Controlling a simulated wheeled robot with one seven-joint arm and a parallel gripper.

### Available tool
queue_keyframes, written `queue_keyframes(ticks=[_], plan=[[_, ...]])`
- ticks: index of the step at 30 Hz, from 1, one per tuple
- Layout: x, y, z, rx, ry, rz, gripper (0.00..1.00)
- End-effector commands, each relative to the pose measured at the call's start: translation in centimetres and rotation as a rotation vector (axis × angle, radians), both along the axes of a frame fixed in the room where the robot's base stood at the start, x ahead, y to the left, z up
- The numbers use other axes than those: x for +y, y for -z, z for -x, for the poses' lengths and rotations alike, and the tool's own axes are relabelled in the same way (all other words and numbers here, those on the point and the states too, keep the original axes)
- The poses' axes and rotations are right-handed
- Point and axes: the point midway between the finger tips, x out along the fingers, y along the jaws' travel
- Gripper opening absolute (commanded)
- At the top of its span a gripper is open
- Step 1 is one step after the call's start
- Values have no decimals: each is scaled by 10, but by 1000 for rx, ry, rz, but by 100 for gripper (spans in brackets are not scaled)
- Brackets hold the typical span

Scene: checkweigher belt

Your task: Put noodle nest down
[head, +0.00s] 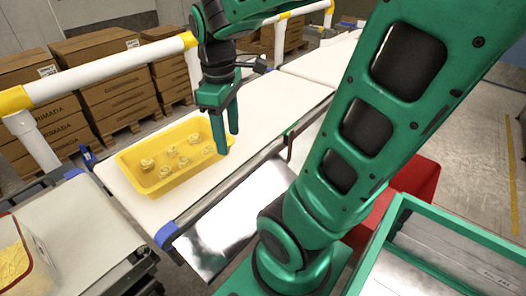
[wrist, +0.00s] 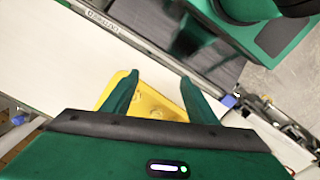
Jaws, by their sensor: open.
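A yellow tray (head: 124,160) sits on the white belt in the head view, with several pale noodle nests (head: 165,171) lying inside it. My gripper (head: 227,143) is open above the tray's right end, with its fingers pointing down and nothing visible between them. In the wrist view my gripper (wrist: 158,92) shows two spread green fingers. Part of the yellow tray (wrist: 152,97) shows between and beyond them. The nests are mostly hidden in the wrist view by the gripper body.
The white belt (head: 270,98) runs on to the upper right and is clear there. A white and yellow rail (head: 110,72) stands behind the tray. A red bin (head: 415,180) and a green-rimmed crate (head: 400,215) stand at the right. Stacked cartons (head: 105,75) stand at the back left.

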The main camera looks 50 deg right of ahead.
Motion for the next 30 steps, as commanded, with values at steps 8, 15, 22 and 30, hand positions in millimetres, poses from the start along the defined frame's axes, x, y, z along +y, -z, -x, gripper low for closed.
queue_keyframes(ticks=[8, 15, 22, 30], plan=[[-29, 22, 77, -13, 744, -20, 53], [-32, 31, 99, -10, 969, -29, 53], [-32, 31, 99, -10, 973, -29, 53], [-32, 33, 93, -6, 972, -26, 53]])
